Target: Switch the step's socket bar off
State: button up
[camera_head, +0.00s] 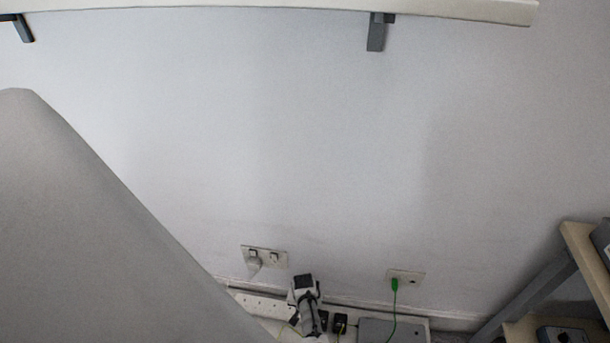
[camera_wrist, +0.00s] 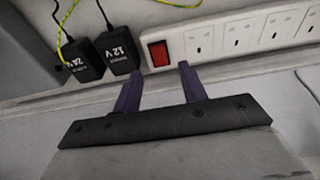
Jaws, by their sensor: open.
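A white socket bar (camera_wrist: 205,38) with a row of sockets runs across the top of the wrist view. Its red rocker switch (camera_wrist: 158,54) is at the bar's left end. My gripper (camera_wrist: 159,72) is open and empty, its two dark fingers pointing at the bar. The switch lies between the fingertips in the picture, a little beyond them; whether a finger touches the bar I cannot tell. In the head view the socket bar (camera_head: 258,304) lies low by the wall, and my gripper (camera_head: 308,318) covers its right end. The switch is hidden there.
Two black power adapters, one marked 12 V (camera_wrist: 117,50) and one marked 24 V (camera_wrist: 83,62), sit left of the switch. A yellow-green cable (camera_wrist: 68,22) runs beside them. A wall socket (camera_head: 264,256) holds a white plug. A shelf unit (camera_head: 575,270) stands at the right.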

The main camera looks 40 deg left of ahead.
notch_tip(320, 180, up, 10)
jog(key=s+p, duration=0.1)
jog(key=p, duration=0.1)
jog(key=shift+d+f, duration=0.2)
jog(key=shift+d, duration=0.15)
jog(key=shift+s, duration=0.15)
